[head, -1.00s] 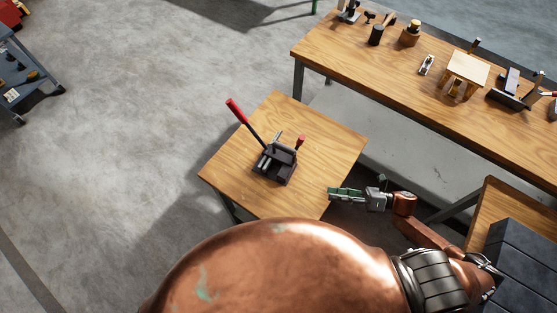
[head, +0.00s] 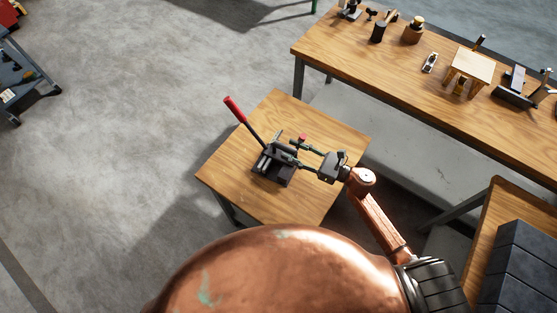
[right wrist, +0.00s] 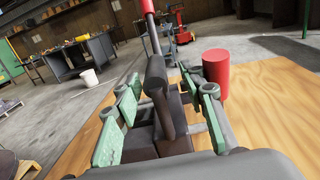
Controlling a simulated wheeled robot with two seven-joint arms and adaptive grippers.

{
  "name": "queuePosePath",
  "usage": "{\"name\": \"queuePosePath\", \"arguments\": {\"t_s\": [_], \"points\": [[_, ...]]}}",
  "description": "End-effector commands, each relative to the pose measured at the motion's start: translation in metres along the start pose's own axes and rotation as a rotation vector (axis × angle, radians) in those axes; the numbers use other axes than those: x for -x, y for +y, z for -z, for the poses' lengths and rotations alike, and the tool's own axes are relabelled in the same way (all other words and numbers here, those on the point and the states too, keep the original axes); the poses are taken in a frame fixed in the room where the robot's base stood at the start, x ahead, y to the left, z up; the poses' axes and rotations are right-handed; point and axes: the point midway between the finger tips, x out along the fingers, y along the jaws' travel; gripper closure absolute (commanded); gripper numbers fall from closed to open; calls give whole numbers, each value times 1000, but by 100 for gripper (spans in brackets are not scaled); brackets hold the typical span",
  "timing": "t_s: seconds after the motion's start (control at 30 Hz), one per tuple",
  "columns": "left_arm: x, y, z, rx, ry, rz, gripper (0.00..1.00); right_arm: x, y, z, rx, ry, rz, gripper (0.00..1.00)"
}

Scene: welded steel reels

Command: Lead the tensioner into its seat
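A dark tool, which I take for the tensioner (head: 272,166), stands on a small wooden table (head: 325,130). Contact cannot be told. No separate seat can be made out. My left gripper is not in view.
A long workbench (head: 400,82) with several tools stands at the back right. Another wooden surface (head: 480,235) with dark grey blocks (head: 525,265) is at the lower right. The small table's front part is bare. Open concrete floor (head: 130,120) lies to the left.

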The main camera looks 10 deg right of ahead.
Motion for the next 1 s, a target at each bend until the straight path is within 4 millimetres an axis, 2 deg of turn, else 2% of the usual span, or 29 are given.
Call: {"name": "queuePosePath", "arguments": {"t_s": [0.33,0.6,1.0], "points": [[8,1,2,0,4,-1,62,-44,4,-6,-1,-2,-1,61],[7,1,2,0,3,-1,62,-48,4,-4,-2,0,1,61],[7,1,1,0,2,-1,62,-48,5,-4,-2,0,0,89]]}}
